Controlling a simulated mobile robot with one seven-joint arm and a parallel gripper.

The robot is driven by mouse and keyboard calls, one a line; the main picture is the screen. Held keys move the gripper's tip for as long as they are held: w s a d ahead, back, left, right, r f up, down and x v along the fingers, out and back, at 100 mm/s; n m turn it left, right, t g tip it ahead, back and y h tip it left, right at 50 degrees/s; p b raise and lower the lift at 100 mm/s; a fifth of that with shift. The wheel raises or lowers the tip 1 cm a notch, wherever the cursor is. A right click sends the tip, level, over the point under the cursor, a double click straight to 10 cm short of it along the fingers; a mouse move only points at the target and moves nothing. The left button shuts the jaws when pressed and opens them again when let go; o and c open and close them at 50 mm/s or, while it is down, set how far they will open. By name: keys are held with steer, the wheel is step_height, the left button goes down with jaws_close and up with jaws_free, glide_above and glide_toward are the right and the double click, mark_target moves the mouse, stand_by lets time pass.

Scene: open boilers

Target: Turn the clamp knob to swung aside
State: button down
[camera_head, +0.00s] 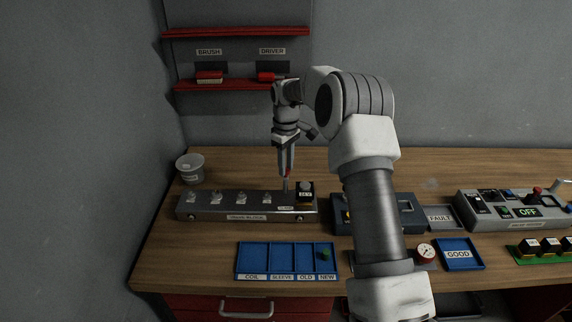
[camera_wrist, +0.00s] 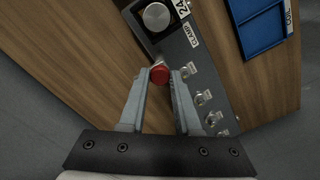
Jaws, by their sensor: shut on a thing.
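The clamp knob is a small red round knob (camera_wrist: 159,74), beside the "CLAMP" label in the wrist view. My gripper (camera_wrist: 161,78) has its two fingertips on either side of the knob and is shut on it.
Several small metal fittings (camera_head: 217,196) stand along the manifold. In front lies a blue tray (camera_head: 253,257) with labelled compartments and a green piece in "NEW". A grey cup (camera_head: 190,168) stands at back left. A blue-grey fixture (camera_head: 405,213) and control box (camera_head: 520,210) are to the right.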

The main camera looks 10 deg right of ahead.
steer(key=shift+r, duration=0.1)
stand_by(0.3)
steer(key=c, duration=0.6)
jaws_free()
step_height(320, 180, up, 17)
steer(key=shift+r, duration=0.2)
